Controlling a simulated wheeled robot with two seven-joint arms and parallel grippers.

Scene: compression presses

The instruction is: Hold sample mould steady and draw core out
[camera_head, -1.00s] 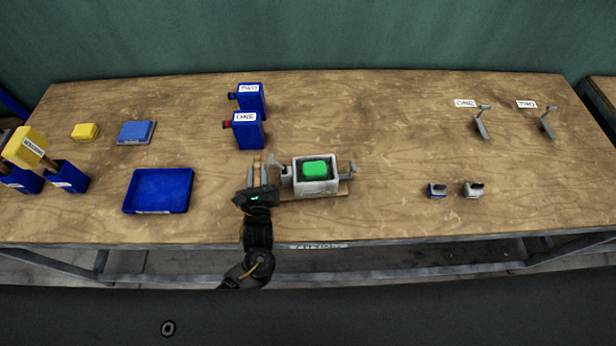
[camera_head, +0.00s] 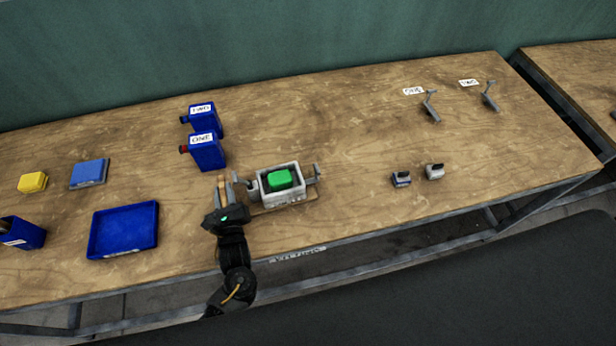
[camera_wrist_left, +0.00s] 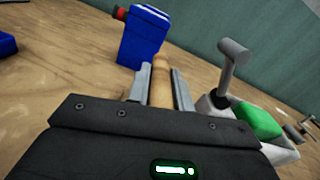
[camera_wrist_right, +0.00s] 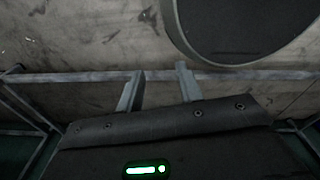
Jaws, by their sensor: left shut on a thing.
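The sample mould (camera_head: 285,200) is a light grey open box on a wooden board (camera_head: 290,207). A green block (camera_head: 279,180) sits inside it. A grey T-shaped handle (camera_head: 317,174) sticks out at its right end, and a similar grey handle (camera_wrist_left: 229,65) stands at its left end. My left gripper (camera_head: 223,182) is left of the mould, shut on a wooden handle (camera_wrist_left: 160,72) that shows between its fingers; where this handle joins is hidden. My right gripper (camera_wrist_right: 158,82) shows only in its own wrist view, open and empty, with floor and table frame beyond.
Blue canisters marked ONE (camera_head: 208,153) and TWO (camera_head: 202,119) stand behind my left gripper. A blue tray (camera_head: 123,230), a blue block (camera_head: 89,173) and a yellow block (camera_head: 33,182) lie left. Two small grey-topped pieces (camera_head: 401,179) (camera_head: 434,172) lie right. The table front right is clear.

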